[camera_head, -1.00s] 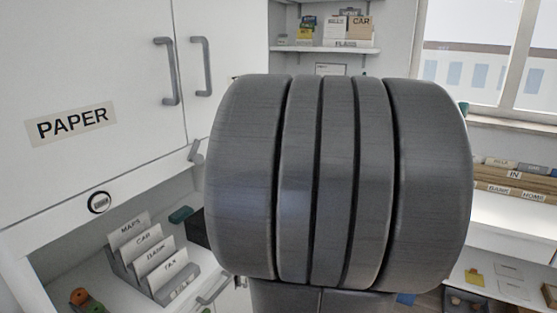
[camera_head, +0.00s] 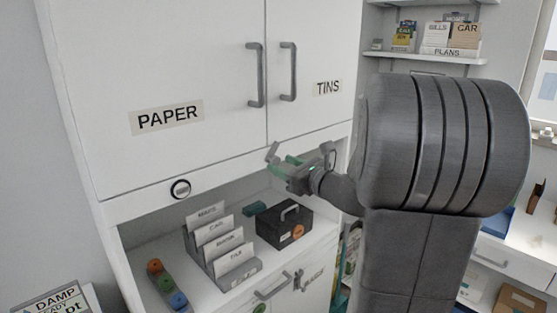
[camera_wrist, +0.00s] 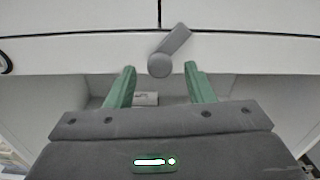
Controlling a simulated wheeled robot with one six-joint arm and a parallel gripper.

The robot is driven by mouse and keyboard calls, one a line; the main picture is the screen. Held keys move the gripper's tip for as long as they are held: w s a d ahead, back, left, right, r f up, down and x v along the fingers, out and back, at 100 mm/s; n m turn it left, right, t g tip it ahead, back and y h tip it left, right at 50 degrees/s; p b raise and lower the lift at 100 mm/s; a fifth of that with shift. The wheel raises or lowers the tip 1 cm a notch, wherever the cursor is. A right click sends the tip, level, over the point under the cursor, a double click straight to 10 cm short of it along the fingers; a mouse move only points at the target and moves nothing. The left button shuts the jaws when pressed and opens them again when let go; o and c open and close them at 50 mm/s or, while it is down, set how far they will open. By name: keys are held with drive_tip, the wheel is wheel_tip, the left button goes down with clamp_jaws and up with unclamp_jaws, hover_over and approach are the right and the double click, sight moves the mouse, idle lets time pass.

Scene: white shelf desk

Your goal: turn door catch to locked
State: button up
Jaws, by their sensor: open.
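The door catch (camera_head: 273,152) is a small grey lever on the white rail below the two cupboard doors. In the wrist view the catch (camera_wrist: 174,42) has a round hub at its lower left, and its arm slants up and right towards the seam between the doors. My gripper (camera_head: 285,164) is open, with green fingers pointing at the rail. In the wrist view my gripper (camera_wrist: 159,70) has one finger on each side below the hub, with nothing held between them. I cannot tell how far the fingertips are from the catch.
The PAPER door (camera_head: 165,70) and TINS door (camera_head: 315,60) are closed, with grey handles above the catch. A round dark lock (camera_head: 180,189) sits on the rail to the left. Below are a card file (camera_head: 238,262) and a black box (camera_head: 284,226).

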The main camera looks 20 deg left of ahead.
drive_tip(key=shift+x, duration=1.4)
drive_tip(key=c, duration=1)
